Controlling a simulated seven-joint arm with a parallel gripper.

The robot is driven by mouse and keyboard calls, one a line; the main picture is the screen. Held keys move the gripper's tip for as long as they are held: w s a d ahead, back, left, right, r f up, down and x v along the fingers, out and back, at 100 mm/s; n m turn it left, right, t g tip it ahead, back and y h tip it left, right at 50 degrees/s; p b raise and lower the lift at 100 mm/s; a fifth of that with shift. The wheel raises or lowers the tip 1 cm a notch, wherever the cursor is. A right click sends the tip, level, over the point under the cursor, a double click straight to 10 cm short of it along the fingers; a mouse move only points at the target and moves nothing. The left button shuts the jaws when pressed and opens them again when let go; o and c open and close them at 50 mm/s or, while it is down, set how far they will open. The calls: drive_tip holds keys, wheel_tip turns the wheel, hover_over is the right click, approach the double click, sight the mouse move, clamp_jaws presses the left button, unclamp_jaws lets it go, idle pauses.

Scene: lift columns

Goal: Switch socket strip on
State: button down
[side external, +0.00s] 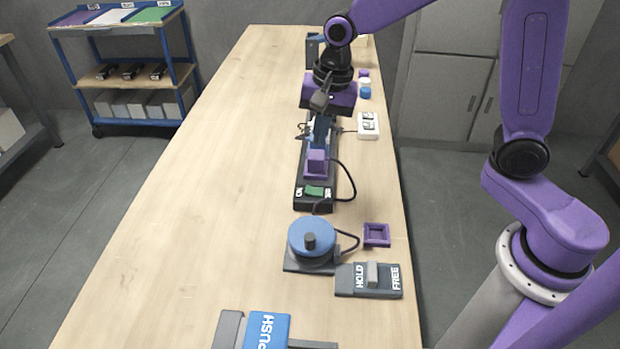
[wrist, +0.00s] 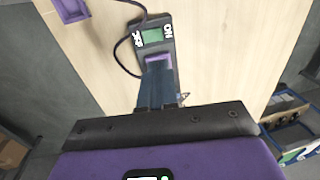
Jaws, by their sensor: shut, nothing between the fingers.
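The socket strip (side external: 299,180) is a long black bar lying lengthwise on the table. Its green rocker switch (side external: 315,191) sits at the near end between white ON and OFF labels; the wrist view shows the switch (wrist: 152,36) unobstructed. I cannot tell which side of the rocker is down. A purple block like a plug (side external: 317,163) stands on the strip just behind the switch. My gripper (side external: 319,145) points down over the strip, behind the switch, with its blue fingers shut and empty. Its tips are close to the purple block; contact is unclear. The strip's far part is hidden.
A blue round knob (side external: 311,238) and a HOLD/FREE switch box (side external: 369,280) stand nearer. A purple tray (side external: 377,235) lies right of the knob. A black cable (side external: 350,178) loops right of the strip. The table's left side is clear.

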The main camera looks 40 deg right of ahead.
sight(309, 190)
drive_tip(key=f, duration=0.4)
drive_tip(key=w+a+f, duration=0.1)
drive_tip(key=f, duration=0.8)
drive_tip(key=shift+w+a, duration=0.2)
drive_tip(key=shift+w+f, duration=0.1)
drive_tip(key=shift+f, duration=0.05)
drive_tip(key=shift+s+d, duration=0.55)
drive_tip(key=shift+s, duration=0.05)
drive_tip(key=shift+r, duration=0.2)
wheel_tip(309, 190, up, 14)
drive_tip(key=w+a, duration=0.1)
drive_tip(key=shift+w+a, duration=0.2)
drive_tip(key=shift+a, duration=0.05)
idle(0.3)
drive_tip(key=shift+f, duration=0.1)
